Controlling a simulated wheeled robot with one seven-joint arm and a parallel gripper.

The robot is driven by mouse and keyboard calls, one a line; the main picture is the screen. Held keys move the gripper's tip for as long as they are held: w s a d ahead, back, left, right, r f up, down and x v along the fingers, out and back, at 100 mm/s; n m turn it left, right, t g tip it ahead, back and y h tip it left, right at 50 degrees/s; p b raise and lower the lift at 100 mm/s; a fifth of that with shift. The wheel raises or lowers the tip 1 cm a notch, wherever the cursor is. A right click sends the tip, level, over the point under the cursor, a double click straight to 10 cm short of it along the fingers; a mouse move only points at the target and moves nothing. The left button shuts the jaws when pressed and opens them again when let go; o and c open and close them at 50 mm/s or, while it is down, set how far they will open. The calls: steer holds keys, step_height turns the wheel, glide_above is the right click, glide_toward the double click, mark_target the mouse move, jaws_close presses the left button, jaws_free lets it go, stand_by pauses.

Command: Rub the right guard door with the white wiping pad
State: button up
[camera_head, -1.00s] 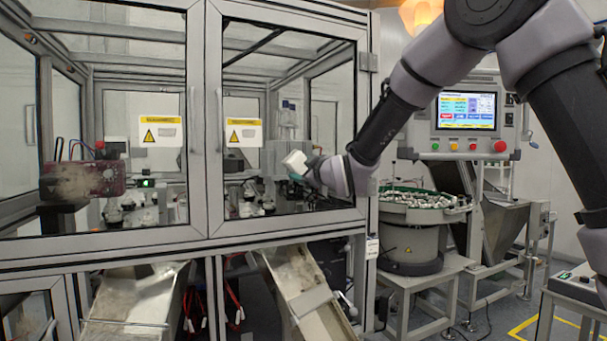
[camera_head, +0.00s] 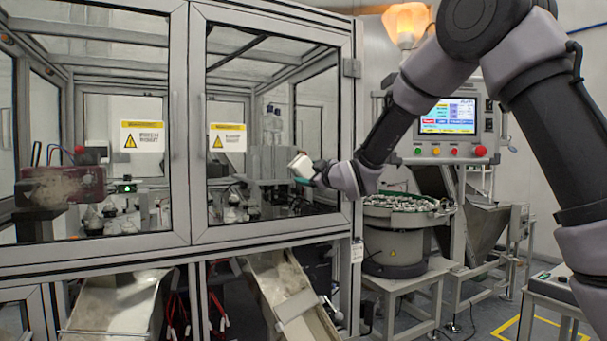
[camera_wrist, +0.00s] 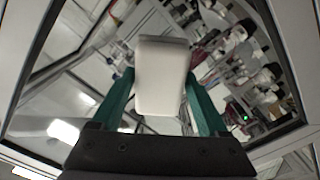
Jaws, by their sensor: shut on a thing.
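The white wiping pad (camera_head: 301,167) is a small white block, seen in front of the lower right part of the right guard door (camera_head: 199,120). My gripper (camera_head: 309,174) is shut on it. In the wrist view the pad (camera_wrist: 161,75) sits between the two green fingers of my gripper (camera_wrist: 162,98), with the door's pane and frame beyond it. The right guard door is a grey-framed clear pane with a yellow and white warning label (camera_head: 228,137). I cannot tell whether the pad touches the pane.
The left guard door (camera_head: 179,120) stands beside the right one. A round feeder bowl (camera_head: 395,240) and an operator panel (camera_head: 447,115) with a screen stand to the right of the cell. Two metal chutes, one of them at the lower middle (camera_head: 280,285), slope out below the doors.

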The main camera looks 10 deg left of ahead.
mark_target(282, 173)
steer(key=shift+w+d, duration=0.6)
steer(key=shift+d, duration=0.2)
steer(key=shift+w+d, duration=0.55)
steer(key=shift+d, duration=0.2)
steer(key=shift+a, duration=0.2)
steer(key=shift+c, duration=0.7)
steer(key=shift+s+a, duration=1.05)
steer(key=shift+a, duration=0.35)
steer(key=shift+s+a, duration=1.1)
steer(key=shift+a, duration=0.3)
steer(key=shift+s+a, duration=1.05)
steer(key=shift+a, duration=0.35)
steer(key=shift+v, duration=3)
steer(key=shift+d, duration=0.15)
steer(key=shift+v, duration=1.45)
